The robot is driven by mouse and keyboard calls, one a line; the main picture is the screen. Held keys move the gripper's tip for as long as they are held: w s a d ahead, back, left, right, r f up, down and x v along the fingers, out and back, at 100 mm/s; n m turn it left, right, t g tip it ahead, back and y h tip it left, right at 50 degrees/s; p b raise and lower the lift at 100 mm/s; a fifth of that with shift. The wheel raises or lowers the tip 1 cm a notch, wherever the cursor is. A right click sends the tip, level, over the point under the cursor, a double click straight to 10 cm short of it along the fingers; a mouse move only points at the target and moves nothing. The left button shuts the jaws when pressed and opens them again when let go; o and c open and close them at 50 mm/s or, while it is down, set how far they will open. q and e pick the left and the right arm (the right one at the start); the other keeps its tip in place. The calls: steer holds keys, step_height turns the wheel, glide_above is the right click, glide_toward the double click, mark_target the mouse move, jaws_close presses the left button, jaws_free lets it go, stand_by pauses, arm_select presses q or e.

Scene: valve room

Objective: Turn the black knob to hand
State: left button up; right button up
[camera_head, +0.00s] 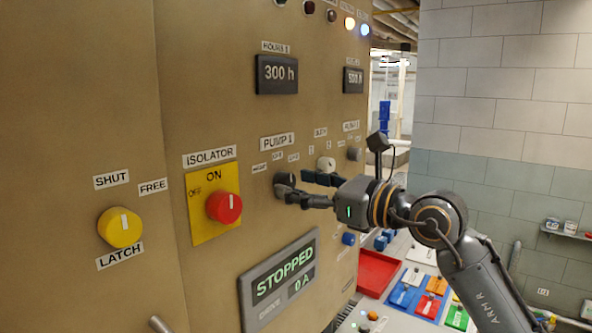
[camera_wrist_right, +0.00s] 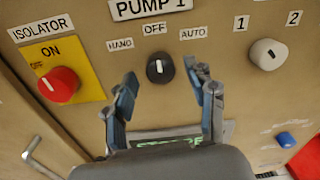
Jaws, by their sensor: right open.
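The black knob (camera_wrist_right: 160,68) sits on the tan panel under the PUMP 1 label, with a left label that reads like HAND, OFF above and AUTO at right. Its white mark points up toward OFF. In the head view the black knob (camera_head: 284,179) is partly hidden by a finger. My right gripper (camera_head: 296,184) is open in front of the panel. In the right wrist view its fingertips (camera_wrist_right: 162,79) stand apart on either side of the knob, with gaps to both sides; I cannot tell the remaining depth. My left gripper is not in view.
A red ISOLATOR knob (camera_head: 224,207) on a yellow plate and a yellow knob (camera_head: 120,228) are left. A white knob (camera_wrist_right: 268,54) is right of the black knob. A STOPPED display (camera_head: 280,281) sits below. A red tray (camera_head: 379,272) lies behind the arm.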

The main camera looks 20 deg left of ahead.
steer(key=shift+w+a, duration=0.25)
steer(key=shift+a, duration=0.4)
steer(key=c, duration=1.2)
steer(key=shift+o, duration=0.2)
steer(key=shift+d+f+n+b, duration=0.1)
steer(key=shift+f+n+b, duration=0.15)
steer(key=shift+b, duration=0.3)
steer(key=n+b, duration=0.4)
steer(key=b, duration=0.2)
steer(key=shift+n, duration=0.25)
steer(key=shift+n+b, duration=1)
steer(key=shift+b, duration=0.05)
steer(key=shift+r+n+b, duration=0.15)
steer(key=shift+n+b, duration=0.35)
steer(key=shift+n, duration=0.4)
